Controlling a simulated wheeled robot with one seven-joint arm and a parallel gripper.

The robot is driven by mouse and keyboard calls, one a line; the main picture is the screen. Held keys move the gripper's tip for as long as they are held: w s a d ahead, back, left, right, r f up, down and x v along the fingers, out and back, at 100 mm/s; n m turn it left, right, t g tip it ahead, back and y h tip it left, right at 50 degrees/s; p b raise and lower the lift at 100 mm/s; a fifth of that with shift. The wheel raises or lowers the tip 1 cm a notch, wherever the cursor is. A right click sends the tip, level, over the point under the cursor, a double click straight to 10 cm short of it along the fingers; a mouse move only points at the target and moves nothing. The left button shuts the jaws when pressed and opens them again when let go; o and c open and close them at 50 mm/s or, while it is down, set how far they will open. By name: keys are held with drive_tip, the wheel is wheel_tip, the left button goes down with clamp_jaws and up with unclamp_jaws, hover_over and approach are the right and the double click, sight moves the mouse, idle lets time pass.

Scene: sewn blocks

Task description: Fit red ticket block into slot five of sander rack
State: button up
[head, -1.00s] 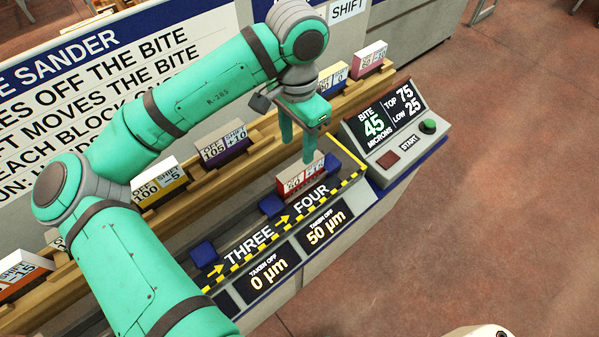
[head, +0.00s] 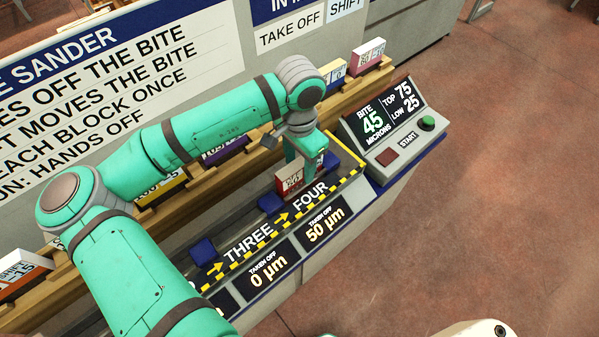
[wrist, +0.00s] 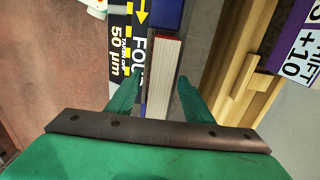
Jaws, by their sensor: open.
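The red ticket block (head: 287,181) stands upright in the sander channel beside the word FOUR. Its red face is partly hidden by my gripper (head: 304,172). In the wrist view the block's pale top with a red edge (wrist: 164,78) lies between the two green fingers of my gripper (wrist: 157,88). The fingers are open, one on each side, with a gap visible at least on the left. The sander rack (head: 225,262) shows the labels THREE and FOUR; I see no label for slot five.
Blue stops (head: 270,203) line the channel. A wooden rail (head: 375,80) behind holds several coloured blocks, including a pink-edged one (head: 368,52) and an orange one (head: 22,272). A control panel (head: 395,125) with a green button stands at the right end.

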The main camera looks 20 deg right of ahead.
drive_tip(key=shift+c, duration=0.6)
clamp_jaws()
drive_tip(key=shift+r, duration=0.1)
